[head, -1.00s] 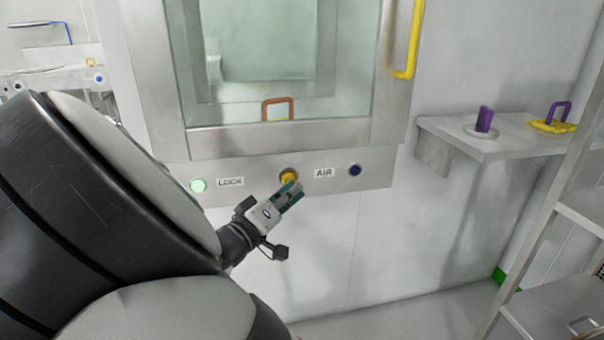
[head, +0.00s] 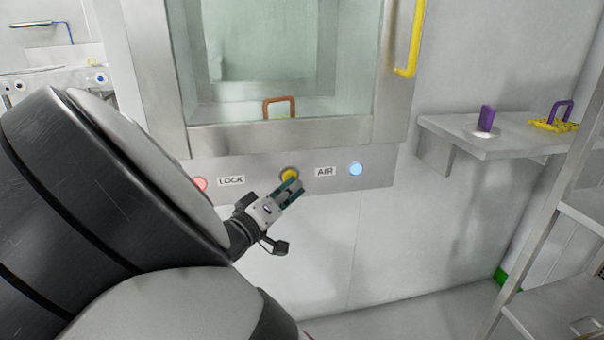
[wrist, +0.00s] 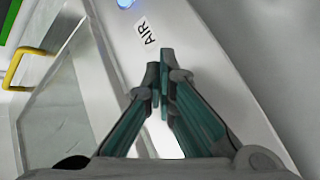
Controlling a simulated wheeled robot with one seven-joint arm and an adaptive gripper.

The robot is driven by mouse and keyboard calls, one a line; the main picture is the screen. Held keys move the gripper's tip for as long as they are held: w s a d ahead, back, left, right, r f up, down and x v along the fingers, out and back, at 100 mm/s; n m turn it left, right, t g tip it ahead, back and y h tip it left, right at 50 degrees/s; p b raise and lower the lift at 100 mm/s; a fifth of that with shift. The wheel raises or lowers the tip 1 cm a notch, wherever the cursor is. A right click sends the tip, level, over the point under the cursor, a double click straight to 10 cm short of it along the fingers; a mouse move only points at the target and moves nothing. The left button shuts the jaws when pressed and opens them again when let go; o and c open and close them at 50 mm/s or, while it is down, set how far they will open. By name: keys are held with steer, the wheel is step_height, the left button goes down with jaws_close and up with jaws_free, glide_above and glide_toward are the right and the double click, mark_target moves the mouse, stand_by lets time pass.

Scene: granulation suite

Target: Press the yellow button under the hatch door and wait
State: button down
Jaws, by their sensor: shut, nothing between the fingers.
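The yellow button (head: 289,174) sits on the metal panel under the hatch door (head: 280,137), between the LOCK and AIR labels. My gripper (head: 296,186) is shut and empty, with its tips at the lower right edge of the button. Whether the tips touch it I cannot tell. In the wrist view my gripper (wrist: 160,78) points at the panel and the button is hidden. The LOCK lamp (head: 200,184) glows red. The AIR lamp (head: 356,169) glows light blue, and it also shows in the wrist view (wrist: 125,3). The hatch door looks closed.
An orange-brown handle (head: 279,107) stands behind the hatch glass. The door has a yellow handle (head: 411,40). At right, a wall shelf (head: 490,148) holds a purple piece (head: 486,118) and a yellow piece with a purple handle (head: 556,122). A rack (head: 540,210) stands at the right edge.

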steer(key=shift+s, duration=0.1)
steer(key=shift+s+d, duration=0.25)
steer(key=shift+s, duration=0.5)
steer(key=shift+s+d, duration=0.25)
steer(key=shift+s, duration=0.55)
steer(key=shift+s+d, duration=0.2)
steer(key=shift+s, duration=0.6)
steer(key=shift+s+d, duration=0.25)
steer(key=shift+s, duration=0.55)
